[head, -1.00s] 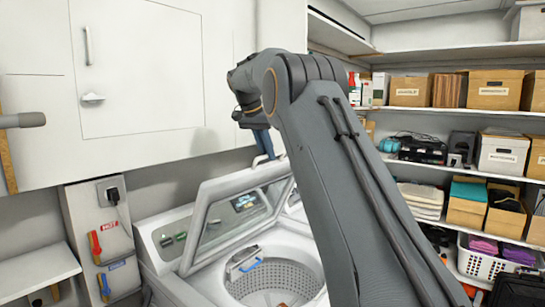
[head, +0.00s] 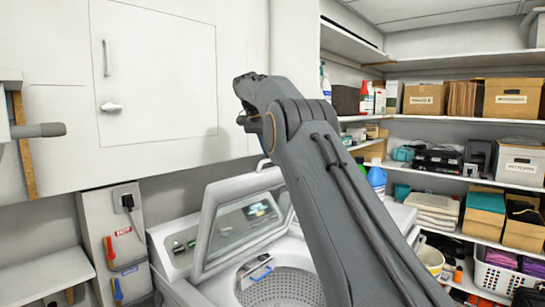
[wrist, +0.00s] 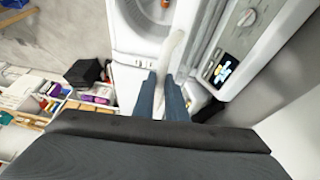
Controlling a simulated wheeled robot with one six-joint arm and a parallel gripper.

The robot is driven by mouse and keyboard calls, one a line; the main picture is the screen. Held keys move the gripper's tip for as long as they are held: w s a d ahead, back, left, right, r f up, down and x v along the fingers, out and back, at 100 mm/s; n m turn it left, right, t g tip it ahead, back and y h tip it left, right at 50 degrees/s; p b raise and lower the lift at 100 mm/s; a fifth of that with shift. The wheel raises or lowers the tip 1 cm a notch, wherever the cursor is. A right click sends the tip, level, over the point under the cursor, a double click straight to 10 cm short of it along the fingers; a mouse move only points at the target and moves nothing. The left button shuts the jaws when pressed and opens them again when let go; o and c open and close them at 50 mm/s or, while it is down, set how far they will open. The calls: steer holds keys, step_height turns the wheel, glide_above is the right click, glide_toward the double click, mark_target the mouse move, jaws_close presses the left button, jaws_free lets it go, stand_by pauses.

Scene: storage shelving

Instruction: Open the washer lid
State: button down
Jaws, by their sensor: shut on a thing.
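The white washer (head: 285,288) stands at the lower middle of the head view. Its framed lid (head: 203,240) with a clear pane is raised and tilted, and the drum opening shows below it. In the wrist view my gripper (wrist: 161,82) has its two blue fingers on either side of a white strip (wrist: 178,45), which looks like the lid's edge, and is shut on it. In the head view the fingers are hidden behind my arm. The lid's top edge carries a small handle-like loop (head: 265,163).
A wall cabinet (head: 160,65) stands behind the washer. A wall panel with red and blue valve handles (head: 115,255) is at left. Shelves with boxes (head: 425,98) and a white basket (head: 500,278) fill the right. A control panel (wrist: 225,70) shows in the wrist view.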

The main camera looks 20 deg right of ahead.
steer(key=c, duration=2.1)
jaws_free()
steer(key=shift+w+a+f, duration=0.1)
steer(key=shift+a+f, duration=0.15)
steer(key=shift+f, duration=0.45)
steer(key=o, duration=0.3)
steer(key=shift+w+a, duration=0.1)
steer(key=shift+w, duration=0.05)
steer(key=shift+r, duration=0.1)
steer(key=shift+d+r, duration=0.1)
steer(key=shift+d, duration=0.25)
steer(key=shift+r, duration=0.1)
